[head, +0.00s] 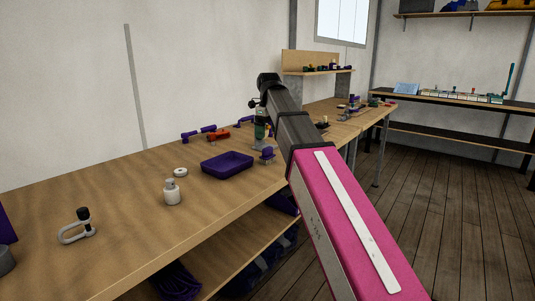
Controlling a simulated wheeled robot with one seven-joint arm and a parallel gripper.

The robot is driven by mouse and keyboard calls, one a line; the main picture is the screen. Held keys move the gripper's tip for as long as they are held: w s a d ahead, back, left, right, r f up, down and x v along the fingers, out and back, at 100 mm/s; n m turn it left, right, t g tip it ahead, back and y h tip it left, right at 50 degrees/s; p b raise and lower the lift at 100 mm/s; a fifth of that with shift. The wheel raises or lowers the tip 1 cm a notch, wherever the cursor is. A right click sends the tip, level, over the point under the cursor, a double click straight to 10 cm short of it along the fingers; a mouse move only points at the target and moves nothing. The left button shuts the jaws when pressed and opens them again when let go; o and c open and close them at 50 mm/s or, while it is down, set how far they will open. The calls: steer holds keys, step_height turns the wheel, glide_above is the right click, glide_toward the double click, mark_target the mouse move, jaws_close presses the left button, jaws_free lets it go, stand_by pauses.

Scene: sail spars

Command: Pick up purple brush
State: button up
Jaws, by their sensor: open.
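Several small purple things lie on the long wooden workbench (120,215). I cannot tell for sure which is the purple brush. A small upright purple piece (267,153) stands just right of the purple tray (227,164), close to my arm. Another purple piece (188,136) and a purple piece beside it (208,129) lie at the back by the wall. My pink and black arm reaches up and away from the lower right, across the bench's front edge. My gripper does not show clearly; the arm's far end is hidden behind its own dark links.
A red tool (218,136) lies at the back. Wooden floor (455,200) is clear at right.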

mark_target(269, 156)
step_height(269, 156, down, 11)
steer(key=shift+d+r, duration=0.1)
steer(key=shift+r, duration=0.05)
stand_by(0.5)
steer(key=shift+c, duration=0.3)
steer(key=c, duration=1)
steer(key=shift+r, duration=0.1)
